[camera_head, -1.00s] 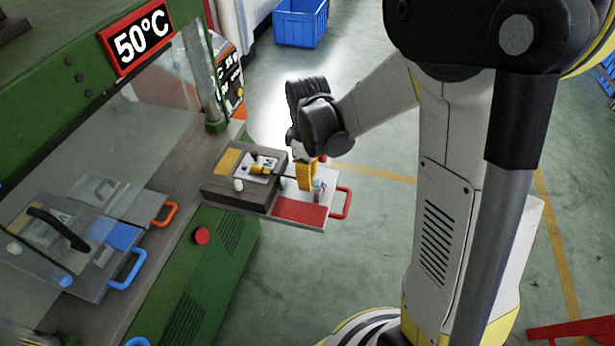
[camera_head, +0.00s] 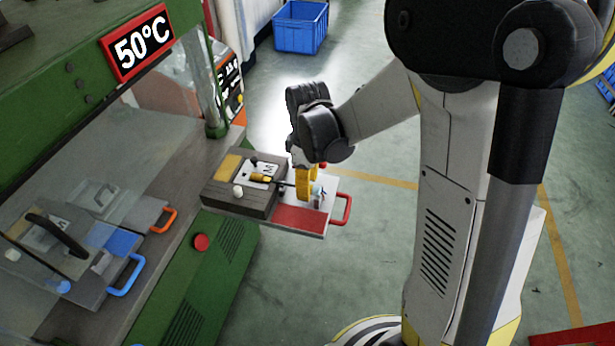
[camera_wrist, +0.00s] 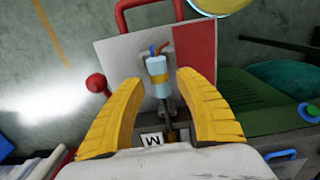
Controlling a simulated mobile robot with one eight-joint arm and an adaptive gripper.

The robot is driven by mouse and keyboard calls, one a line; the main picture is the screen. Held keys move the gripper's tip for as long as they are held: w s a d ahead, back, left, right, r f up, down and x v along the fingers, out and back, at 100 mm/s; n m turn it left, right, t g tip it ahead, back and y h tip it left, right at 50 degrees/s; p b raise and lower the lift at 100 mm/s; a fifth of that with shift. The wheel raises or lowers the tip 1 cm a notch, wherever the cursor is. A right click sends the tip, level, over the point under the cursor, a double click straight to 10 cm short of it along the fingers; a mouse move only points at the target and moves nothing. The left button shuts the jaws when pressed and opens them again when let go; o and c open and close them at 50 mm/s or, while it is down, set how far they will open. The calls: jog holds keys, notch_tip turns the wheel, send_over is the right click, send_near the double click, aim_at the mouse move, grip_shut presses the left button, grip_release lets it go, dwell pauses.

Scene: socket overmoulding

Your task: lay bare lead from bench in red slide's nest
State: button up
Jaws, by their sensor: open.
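The bare lead (camera_wrist: 157,72) lies over the red-handled slide, its pale blue end with a yellow band and blue and brown wire ends showing in the wrist view. Its dark cable runs towards a brass-coloured piece by the M label (camera_wrist: 151,140); my gripper's palm hides part of this end. The red slide (camera_head: 300,217) has a white and red plate and a dark block bearing the M label. My gripper (camera_head: 308,184) is open above the slide. In the wrist view its yellow fingers (camera_wrist: 160,95) stand on either side of the lead, apart from it.
The slide's red handle (camera_head: 343,209) and a red knob (camera_wrist: 96,83) are close by. The green press (camera_head: 75,85) reads 50°C. A slide with a blue handle (camera_head: 128,275) and an orange handle (camera_head: 165,219) sit to the left. A blue crate (camera_head: 300,27) stands behind.

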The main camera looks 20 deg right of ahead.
notch_tip(320, 180, up, 12)
dwell(0.4)
jog(key=shift+f, duration=0.15)
jog(key=s+r+m+t, duration=0.4)
jog(key=s+m+t, duration=0.3)
jog(key=s+m, duration=0.3)
jog(key=s, duration=0.2)
jog(key=shift+s+m, duration=0.35)
jog(key=shift+m, duration=0.05)
dwell(0.7)
